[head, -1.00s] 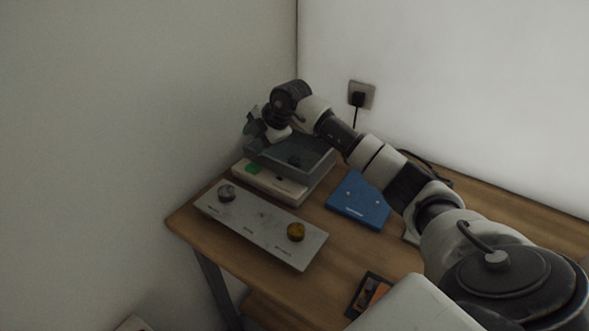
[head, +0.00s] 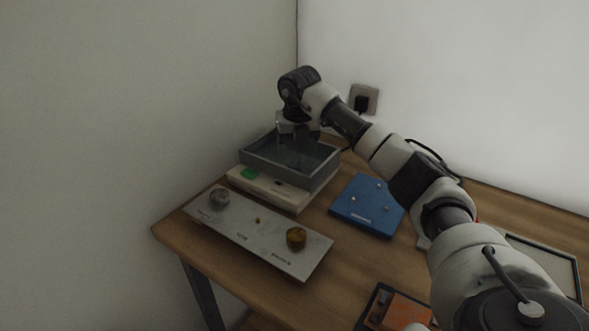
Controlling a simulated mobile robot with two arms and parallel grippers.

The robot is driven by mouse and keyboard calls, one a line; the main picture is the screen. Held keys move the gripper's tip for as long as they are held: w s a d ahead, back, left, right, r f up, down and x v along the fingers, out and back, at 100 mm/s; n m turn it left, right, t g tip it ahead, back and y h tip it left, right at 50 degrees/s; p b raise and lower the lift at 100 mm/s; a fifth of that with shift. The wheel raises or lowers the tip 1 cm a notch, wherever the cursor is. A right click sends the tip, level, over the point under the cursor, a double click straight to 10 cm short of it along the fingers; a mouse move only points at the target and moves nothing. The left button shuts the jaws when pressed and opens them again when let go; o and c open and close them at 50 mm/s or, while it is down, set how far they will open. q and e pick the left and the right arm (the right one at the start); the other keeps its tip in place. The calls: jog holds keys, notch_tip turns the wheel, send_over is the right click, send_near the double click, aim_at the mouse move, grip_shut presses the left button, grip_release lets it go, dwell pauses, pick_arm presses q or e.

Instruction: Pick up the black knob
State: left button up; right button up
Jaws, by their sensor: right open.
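My right gripper (head: 298,134) points down over the grey open-topped tray (head: 322,177), with its fingers apart at the tray's far side. I cannot make out the black knob; it may be hidden by the gripper or the dark inside of the tray. A metal panel (head: 235,232) lies in front of the tray. It bears a silver knob (head: 220,197) at its left end, a gold knob (head: 296,238) toward its right end and a small bare brass peg (head: 257,220) between them. My left gripper is out of view.
The tray sits on a pale device (head: 281,194) with a green patch. A blue plate (head: 366,205) with small pegs lies to the right. An orange and black item (head: 398,311) lies at the front. A wall socket with plug (head: 362,100) is behind. Walls close off the left and back.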

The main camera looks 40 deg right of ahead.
aim_at(295, 165)
jog(key=f, duration=0.4)
jog(key=w+f, duration=0.1)
jog(key=f, duration=0.1)
jog(key=shift+d, duration=0.1)
jog(key=shift+r, duration=0.1)
jog(key=c, duration=1)
jog(key=shift+r, duration=0.1)
